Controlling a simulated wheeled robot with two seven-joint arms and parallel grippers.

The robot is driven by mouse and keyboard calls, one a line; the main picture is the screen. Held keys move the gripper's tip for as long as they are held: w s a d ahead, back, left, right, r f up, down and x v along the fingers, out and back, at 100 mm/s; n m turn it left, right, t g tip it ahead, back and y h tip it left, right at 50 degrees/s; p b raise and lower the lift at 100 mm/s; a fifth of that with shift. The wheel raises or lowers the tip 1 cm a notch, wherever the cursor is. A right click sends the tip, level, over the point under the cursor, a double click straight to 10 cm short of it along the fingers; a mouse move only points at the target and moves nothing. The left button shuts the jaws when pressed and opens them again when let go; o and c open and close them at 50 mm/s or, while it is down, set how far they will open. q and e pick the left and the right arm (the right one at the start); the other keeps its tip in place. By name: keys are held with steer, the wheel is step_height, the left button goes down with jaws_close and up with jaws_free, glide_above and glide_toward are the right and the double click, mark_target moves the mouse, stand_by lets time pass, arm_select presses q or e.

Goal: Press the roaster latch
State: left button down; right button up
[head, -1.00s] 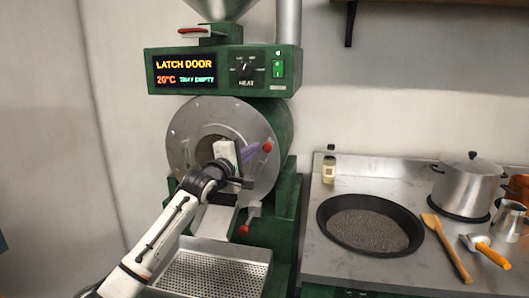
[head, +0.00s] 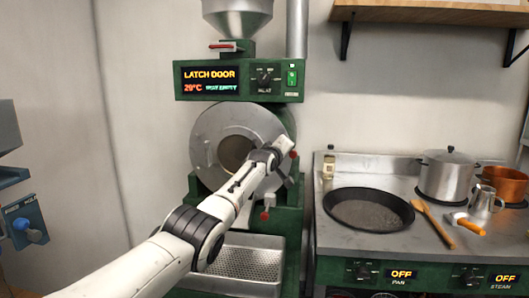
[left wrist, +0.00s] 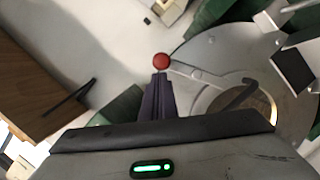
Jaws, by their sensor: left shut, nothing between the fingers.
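The green roaster (head: 240,80) shows "LATCH DOOR" on its display. Its round metal door (head: 215,125) lies over the drum front. The latch handle's red ball (head: 293,155) is at the door's right side in the head view. In the left wrist view the red ball (left wrist: 162,61) sits on a thin metal rod by the disc's rim. My left gripper (left wrist: 161,78) is shut and empty, its dark purple fingers pointing at the ball from just below it; I cannot tell whether they touch. My left arm covers part of the door. My right gripper is not in view.
A perforated cooling tray (head: 245,260) is below the door. A second red knob (head: 265,215) is under the door. On the right counter are a black pan (head: 345,192), a steel pot (head: 445,180) and a wooden spoon (head: 435,228). A blue-knobbed machine (head: 30,232) is at left.

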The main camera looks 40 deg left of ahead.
mark_target(293, 156)
arm_select(q)
steer(key=shift+w+d+f+m+g+y+b, duration=0.15)
steer(key=shift+w+d+f+m+g, duration=0.15)
steer(key=shift+m, duration=0.35)
steer(key=shift+w+d+f+m+g+y+b, duration=0.1)
steer(key=shift+d+f+m+g+y+b, duration=0.1)
steer(key=shift+f+m, duration=0.4)
steer(key=shift+w+d+f+m+g+y+b, duration=0.15)
steer(key=shift+d+f+m+g, duration=0.1)
steer(key=shift+m, duration=0.5)
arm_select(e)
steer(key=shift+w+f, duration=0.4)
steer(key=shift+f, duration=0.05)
arm_select(q)
steer(key=shift+d, duration=0.15)
